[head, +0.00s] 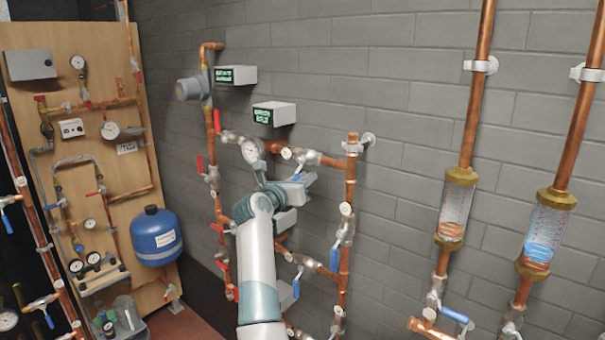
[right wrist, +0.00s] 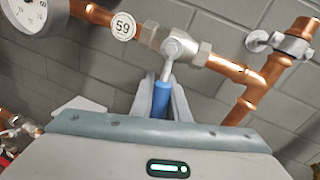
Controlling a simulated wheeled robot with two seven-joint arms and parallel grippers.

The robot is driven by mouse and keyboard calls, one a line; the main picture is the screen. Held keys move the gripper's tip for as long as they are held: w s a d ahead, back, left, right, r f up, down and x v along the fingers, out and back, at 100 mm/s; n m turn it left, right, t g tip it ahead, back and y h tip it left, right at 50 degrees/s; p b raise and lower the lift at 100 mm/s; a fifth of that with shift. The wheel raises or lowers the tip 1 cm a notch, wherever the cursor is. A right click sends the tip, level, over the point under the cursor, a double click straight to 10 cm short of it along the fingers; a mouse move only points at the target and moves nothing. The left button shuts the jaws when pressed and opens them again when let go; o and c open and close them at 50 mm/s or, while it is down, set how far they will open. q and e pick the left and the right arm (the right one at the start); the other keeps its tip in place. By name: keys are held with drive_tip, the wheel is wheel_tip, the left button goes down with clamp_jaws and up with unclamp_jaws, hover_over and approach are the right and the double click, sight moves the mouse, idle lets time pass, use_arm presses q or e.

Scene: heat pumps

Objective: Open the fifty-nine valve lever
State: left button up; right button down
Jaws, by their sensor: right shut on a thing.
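The valve (right wrist: 180,48) beside the round tag "59" (right wrist: 123,26) sits on a copper pipe in the right wrist view. Its lever has a grey metal arm and a blue handle (right wrist: 161,99) that points down in that picture, towards my gripper. My right gripper (right wrist: 163,86) is shut on the blue handle, with one finger on each side. In the head view the valve (head: 307,157) is on the upper horizontal pipe, and my right gripper (head: 304,180) is just below it. The handle is mostly hidden there. My left gripper is not in view.
A pressure gauge (head: 252,150) is close to the left of my right gripper. Red-handled valves (head: 200,164) line the left pipe, and a blue-handled valve (head: 335,256) is on the right pipe. Two glass flow tubes (head: 455,210) stand farther right. A grey block wall is behind.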

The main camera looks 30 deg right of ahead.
drive_tip(key=shift+s+d+r+n+g+p, duration=0.15)
drive_tip(key=shift+s+n+p, duration=0.2)
drive_tip(key=shift+n+p, duration=0.45)
drive_tip(key=shift+s+d+r+n+g+p, duration=0.1)
drive_tip(key=shift+s+n+g+p, duration=0.2)
drive_tip(key=shift+n+p, duration=0.45)
drive_tip(key=shift+s+d+r+n+g+p, duration=0.15)
drive_tip(key=shift+s+n+p, duration=0.25)
drive_tip(key=shift+n+p, duration=0.4)
drive_tip(key=shift+y, duration=0.3)
drive_tip(key=c, duration=1.7)
unclamp_jaws()
drive_tip(key=shift+f, duration=0.1)
